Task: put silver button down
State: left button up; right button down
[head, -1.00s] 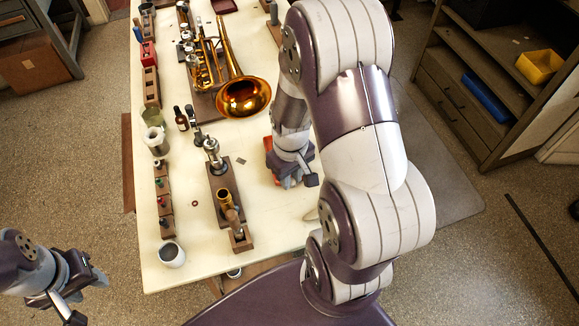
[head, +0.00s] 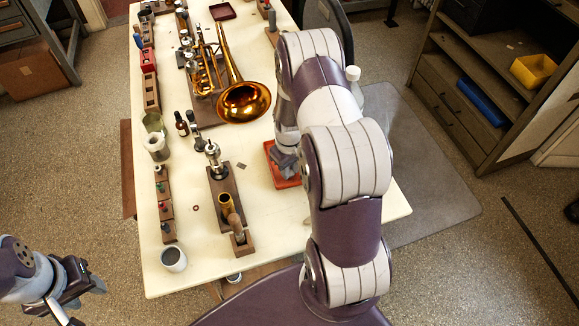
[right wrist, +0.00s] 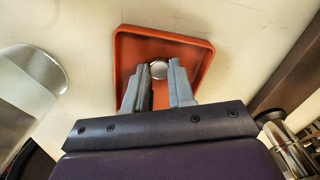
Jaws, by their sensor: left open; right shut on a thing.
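The silver button (right wrist: 158,69) shows as a small round shiny disc between the fingertips of my right gripper in the right wrist view. My right gripper (right wrist: 160,84) is shut on it, over the red-orange tray (right wrist: 192,49). I cannot tell whether the button touches the tray floor. In the head view my right gripper (head: 285,167) is over the same tray (head: 273,153), and the button is hidden. My left gripper (head: 90,281) is open and empty, off the table to the lower left.
A brass horn (head: 243,101) lies behind and left of the tray. A wooden block with fittings (head: 226,187) stands left of the tray. Small wooden blocks, bottles and cups line the table's left side. The table (head: 285,225) is bare in front of the tray.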

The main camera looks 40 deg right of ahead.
jog(key=shift+f, duration=0.15)
jog(key=c, duration=1)
grip_release()
jog(key=shift+o, duration=0.2)
jog(key=shift+r, duration=0.2)
notch_tip(320, 180, up, 12)
jog(key=s+a+r, duration=0.4)
jog(key=s+a, duration=0.1)
jog(key=a, duration=0.2)
jog(key=s+a+r+t+p, duration=0.1)
jog(key=s+a+r, duration=0.3)
jog(key=a, duration=0.4)
jog(key=shift+s+a, duration=0.2)
jog(key=shift+s, duration=0.3)
